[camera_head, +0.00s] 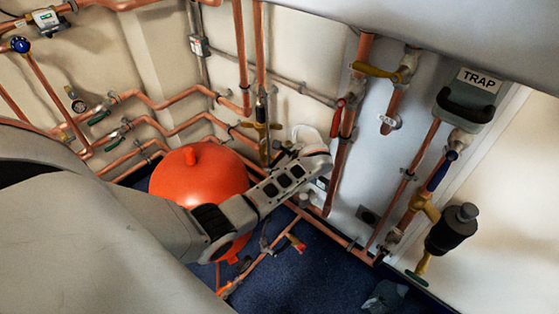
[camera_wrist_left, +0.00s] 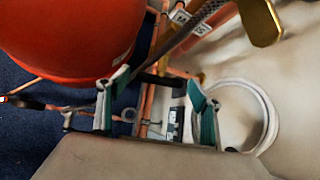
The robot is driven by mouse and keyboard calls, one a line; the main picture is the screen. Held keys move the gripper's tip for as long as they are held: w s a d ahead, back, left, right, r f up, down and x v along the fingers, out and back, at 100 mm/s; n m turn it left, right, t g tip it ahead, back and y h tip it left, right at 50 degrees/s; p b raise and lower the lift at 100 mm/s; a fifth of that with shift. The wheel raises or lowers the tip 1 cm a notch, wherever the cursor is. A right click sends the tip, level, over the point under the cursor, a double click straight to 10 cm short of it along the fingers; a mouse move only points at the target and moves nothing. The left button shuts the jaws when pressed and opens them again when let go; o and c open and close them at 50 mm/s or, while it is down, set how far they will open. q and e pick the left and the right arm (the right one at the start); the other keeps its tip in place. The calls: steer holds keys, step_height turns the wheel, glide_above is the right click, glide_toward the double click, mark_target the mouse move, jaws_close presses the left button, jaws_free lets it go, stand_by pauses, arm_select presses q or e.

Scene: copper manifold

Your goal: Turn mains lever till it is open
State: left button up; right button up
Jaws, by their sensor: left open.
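My left gripper (camera_head: 300,136) is beside the copper pipes on the back wall, right of the orange tank, and its fingers are largely hidden by the wrist. In the left wrist view its two teal-padded fingers (camera_wrist_left: 155,105) are spread apart with nothing held between them. A yellow lever (camera_wrist_left: 262,20) shows at the top right of that view, beyond and apart from the fingers. In the head view a yellow-handled valve (camera_head: 262,126) sits just left of the gripper, and another yellow lever (camera_head: 375,70) is higher to the right.
The orange tank (camera_head: 190,172) stands close under my left forearm. A red lever (camera_head: 337,118) is on a pipe just right of the gripper. A TRAP box (camera_head: 465,105) and a black-capped valve (camera_head: 455,228) are on the right. Blue floor (camera_head: 310,270) lies below.

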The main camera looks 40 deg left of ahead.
arm_select(q)
steer(key=c, duration=1.1)
